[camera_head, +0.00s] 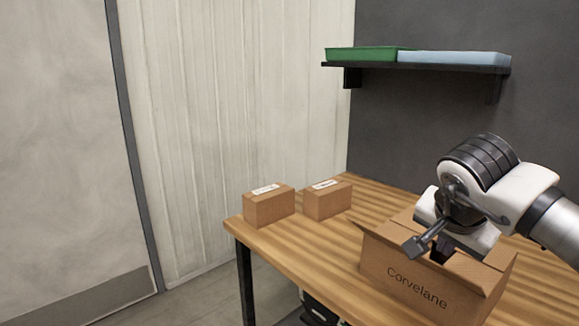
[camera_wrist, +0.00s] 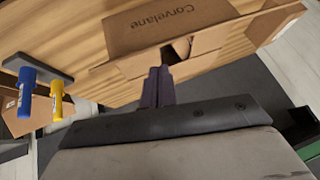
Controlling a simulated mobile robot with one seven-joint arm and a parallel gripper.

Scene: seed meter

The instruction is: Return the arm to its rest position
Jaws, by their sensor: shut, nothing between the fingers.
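My arm reaches in from the right in the head view. My gripper (camera_head: 442,252) points down over the open top of the cardboard box marked Corvelane (camera_head: 405,286), and the box front partly hides what is below it. In the wrist view my gripper (camera_wrist: 157,72) shows as two dark fingers pressed together with nothing between them. The box (camera_wrist: 170,25) lies just beyond the fingertips there, its flaps open. I cannot tell from these views whether the fingers touch a flap.
Two closed cartons (camera_head: 268,208) (camera_head: 327,201) stand on the wooden table (camera_head: 310,245), left of the box. A wall shelf (camera_head: 420,67) holds a green tray (camera_head: 360,54) and a pale blue one (camera_head: 453,58). A blue tube (camera_wrist: 26,92) and yellow tube (camera_wrist: 57,100) show in the wrist view.

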